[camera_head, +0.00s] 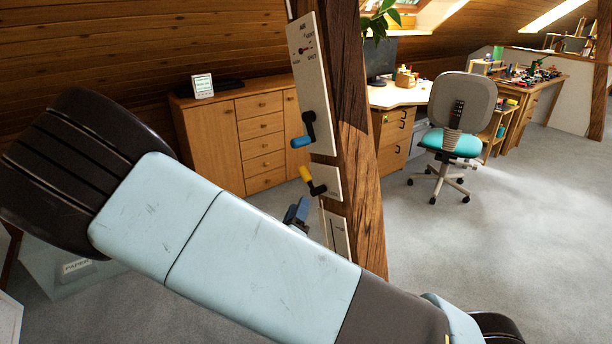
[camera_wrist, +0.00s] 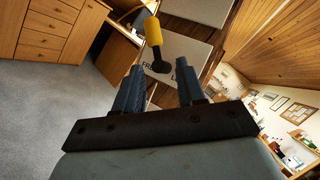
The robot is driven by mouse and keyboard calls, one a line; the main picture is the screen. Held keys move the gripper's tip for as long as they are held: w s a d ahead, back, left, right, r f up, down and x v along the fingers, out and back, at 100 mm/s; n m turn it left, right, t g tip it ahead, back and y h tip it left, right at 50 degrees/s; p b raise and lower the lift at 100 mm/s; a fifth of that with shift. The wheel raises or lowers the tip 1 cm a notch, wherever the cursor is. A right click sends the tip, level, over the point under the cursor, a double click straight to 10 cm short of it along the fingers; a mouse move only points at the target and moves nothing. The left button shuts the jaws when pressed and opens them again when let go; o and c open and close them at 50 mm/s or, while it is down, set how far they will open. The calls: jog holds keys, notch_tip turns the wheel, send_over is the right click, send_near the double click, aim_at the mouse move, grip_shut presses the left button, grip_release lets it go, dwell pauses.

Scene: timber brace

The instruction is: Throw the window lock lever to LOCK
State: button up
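The window lock lever has a yellow grip (camera_head: 306,174) and a black hub, and sits on a pale plate on the timber post. In the head view its grip points up and left. In the wrist view the yellow grip (camera_wrist: 153,32) stands up from the hub, above the partly covered letters "FRE" and "L" on the plate (camera_wrist: 196,52). My gripper (camera_wrist: 160,66) is open, with its two blue fingers apart and nothing visibly held. The hub shows between the fingertips in the wrist view; I cannot tell the depth gap. In the head view my gripper (camera_head: 297,212) is just below the lever.
A blue-handled lever (camera_head: 302,142) is on the plate above, on the same timber post (camera_head: 358,150). Another plate (camera_head: 336,236) is below, partly behind my arm. A wooden cabinet (camera_head: 240,135) stands behind at left. A desk and office chair (camera_head: 458,115) are at right, with open carpet.

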aim_at(304, 180)
jog(key=shift+n+y, duration=0.5)
jog(key=x, duration=0.9)
jog(key=a+x, duration=0.1)
jog(key=x, duration=0.3)
jog(key=shift+w+r, duration=0.15)
jog(key=shift+w, duration=0.15)
grip_shut()
jog(key=shift+d, duration=0.15)
